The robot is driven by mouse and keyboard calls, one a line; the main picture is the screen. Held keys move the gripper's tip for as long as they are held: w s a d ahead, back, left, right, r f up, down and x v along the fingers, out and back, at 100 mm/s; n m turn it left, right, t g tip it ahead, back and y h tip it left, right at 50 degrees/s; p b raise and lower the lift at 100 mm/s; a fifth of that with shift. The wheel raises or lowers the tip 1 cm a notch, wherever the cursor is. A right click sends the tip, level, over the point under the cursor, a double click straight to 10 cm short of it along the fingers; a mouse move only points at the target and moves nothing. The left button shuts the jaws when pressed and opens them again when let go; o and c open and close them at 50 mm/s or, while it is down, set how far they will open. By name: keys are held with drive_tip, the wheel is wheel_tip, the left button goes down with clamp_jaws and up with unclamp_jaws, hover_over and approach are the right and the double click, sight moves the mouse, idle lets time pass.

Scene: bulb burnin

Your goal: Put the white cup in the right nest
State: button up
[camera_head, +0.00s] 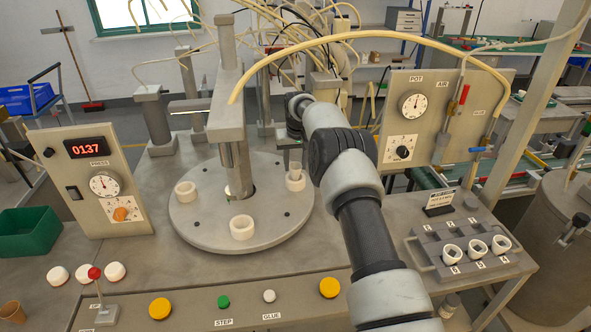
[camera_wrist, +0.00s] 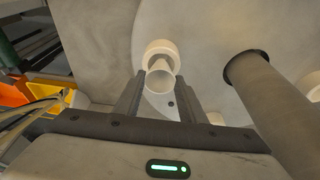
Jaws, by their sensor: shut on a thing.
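A round grey turntable (camera_head: 210,215) carries white ring-shaped nests: a left nest (camera_head: 186,191), a front nest (camera_head: 242,228) and a right nest (camera_head: 296,183). My gripper (camera_head: 295,158) is at the right nest, pointing down. In the wrist view my gripper (camera_wrist: 160,92) is shut on a small white cup (camera_wrist: 160,80), its open mouth toward the camera. The cup's far end overlaps a white nest ring (camera_wrist: 160,48). I cannot tell whether it is seated in the ring or just above it. In the head view the cup is mostly hidden by the gripper.
A grey press column (camera_head: 237,165) stands close left of my gripper. A grey rack (camera_head: 430,243) with several white cups is at the right. White caps (camera_head: 115,271) and a red-knobbed lever (camera_head: 95,273) are front left. A yellow hose (camera_head: 380,34) arches above my arm.

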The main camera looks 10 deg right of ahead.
drive_tip(key=shift+f, duration=1.25)
drive_tip(key=shift+f, duration=0.25)
drive_tip(key=o, duration=1.1)
drive_tip(key=shift+c, duration=0.2)
drive_tip(key=shift+r, duration=0.1)
